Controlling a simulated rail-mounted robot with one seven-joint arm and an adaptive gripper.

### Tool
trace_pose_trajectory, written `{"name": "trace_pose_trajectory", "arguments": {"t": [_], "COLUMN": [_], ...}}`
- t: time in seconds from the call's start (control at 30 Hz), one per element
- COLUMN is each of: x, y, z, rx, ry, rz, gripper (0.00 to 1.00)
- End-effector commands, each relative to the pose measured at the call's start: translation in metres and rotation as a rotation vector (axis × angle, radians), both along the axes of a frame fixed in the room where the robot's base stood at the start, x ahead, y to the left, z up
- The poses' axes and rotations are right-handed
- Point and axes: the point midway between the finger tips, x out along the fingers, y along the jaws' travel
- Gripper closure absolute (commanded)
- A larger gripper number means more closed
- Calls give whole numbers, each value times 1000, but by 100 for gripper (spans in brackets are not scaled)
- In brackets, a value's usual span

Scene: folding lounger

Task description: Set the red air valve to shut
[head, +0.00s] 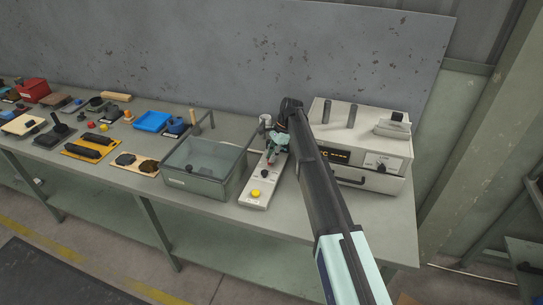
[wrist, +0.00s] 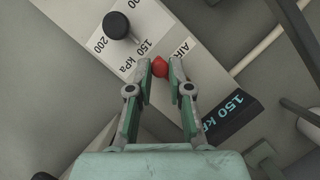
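The red air valve (wrist: 160,68) is a small red knob on a long pale panel (head: 257,188), beside lettering that begins "AIR". It also shows as a red spot in the head view (head: 271,156). My gripper (wrist: 160,73) is over the panel, its two fingers drawn close together with the red knob between their tips. The fingers appear to be shut on the knob, one on each side. The knob's lower part and some of the lettering are hidden by the fingers.
A clear-walled bin (head: 205,168) stands left; a white instrument box (head: 372,150) stands right.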

Motion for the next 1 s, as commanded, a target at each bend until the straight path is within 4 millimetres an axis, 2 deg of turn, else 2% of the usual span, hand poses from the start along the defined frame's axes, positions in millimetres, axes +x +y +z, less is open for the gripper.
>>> {"name": "trace_pose_trajectory", "arguments": {"t": [0.47,0.67,1.0], "x": [1,2,5], "y": [-2,-7,-16], "z": [-1,-1,-2], "rx": [0,-1,0], "ry": [2,3,3], "rz": [72,200,515], "gripper": [100,100,100]}}
